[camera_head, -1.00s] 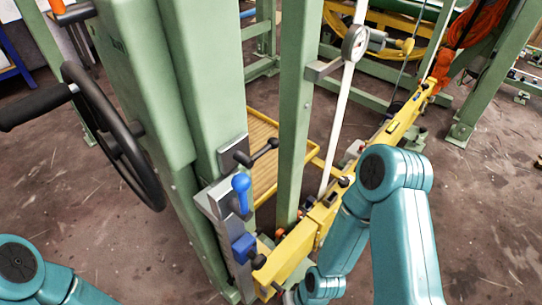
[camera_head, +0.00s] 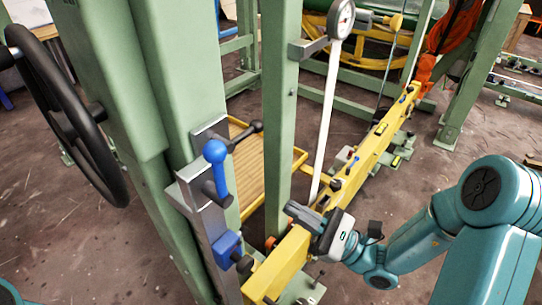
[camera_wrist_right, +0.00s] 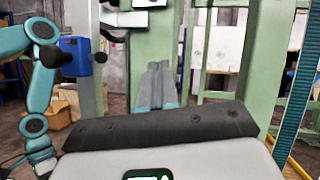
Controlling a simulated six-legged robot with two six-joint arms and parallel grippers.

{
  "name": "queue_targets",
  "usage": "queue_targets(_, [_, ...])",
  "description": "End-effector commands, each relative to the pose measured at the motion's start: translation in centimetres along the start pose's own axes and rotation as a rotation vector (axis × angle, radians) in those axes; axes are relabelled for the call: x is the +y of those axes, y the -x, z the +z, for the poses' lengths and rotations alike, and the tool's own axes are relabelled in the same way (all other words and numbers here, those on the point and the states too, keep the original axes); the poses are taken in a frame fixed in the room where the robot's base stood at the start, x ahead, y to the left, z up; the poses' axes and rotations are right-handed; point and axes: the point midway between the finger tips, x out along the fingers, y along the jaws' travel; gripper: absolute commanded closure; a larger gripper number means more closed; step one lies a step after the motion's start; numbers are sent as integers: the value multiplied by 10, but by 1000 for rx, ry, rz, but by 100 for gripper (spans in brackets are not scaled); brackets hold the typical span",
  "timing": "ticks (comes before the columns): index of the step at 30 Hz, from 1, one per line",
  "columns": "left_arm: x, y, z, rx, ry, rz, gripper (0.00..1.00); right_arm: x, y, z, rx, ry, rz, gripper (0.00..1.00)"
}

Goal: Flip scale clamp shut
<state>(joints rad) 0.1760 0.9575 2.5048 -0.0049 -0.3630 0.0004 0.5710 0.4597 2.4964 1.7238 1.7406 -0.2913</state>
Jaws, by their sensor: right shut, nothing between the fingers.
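A blue ball-ended lever (camera_head: 215,152) stands upright on a grey metal rail (camera_head: 200,192) fixed to the green column. A blue block (camera_head: 227,247) with a black knob sits lower on that rail; it also shows in the right wrist view (camera_wrist_right: 84,58). I cannot tell for sure which of these is the scale clamp. My right gripper (camera_head: 294,210) is over the yellow beam (camera_head: 282,262), right of the blue parts and apart from them. Its fingers (camera_wrist_right: 157,68) are together and empty.
A black handwheel (camera_head: 62,115) is at the left. A black-knobbed lever (camera_head: 255,127) sticks out behind the blue lever. A green post (camera_head: 281,120) and a white rod (camera_head: 326,120) with a round dial (camera_head: 342,18) stand behind my right gripper.

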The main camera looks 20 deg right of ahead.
Motion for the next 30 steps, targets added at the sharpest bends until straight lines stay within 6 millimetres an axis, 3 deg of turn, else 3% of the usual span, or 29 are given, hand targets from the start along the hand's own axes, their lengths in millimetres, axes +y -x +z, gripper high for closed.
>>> queue_targets(3, [-2,-5,0,0,0,0,46,-25,8,15,-66,55,-111,100])
queue_targets(6, [-2,-6,0,0,0,0,46,-33,10,22,-89,75,-149,100])
queue_targets(17, [-2,-4,0,0,0,0,46,-34,7,23,-92,76,-151,100])
queue_targets(23, [1,2,0,0,0,0,46,-36,-19,27,-94,75,-145,100])
queue_targets(30, [4,12,0,0,0,0,46,-44,-71,33,-95,75,-144,100])
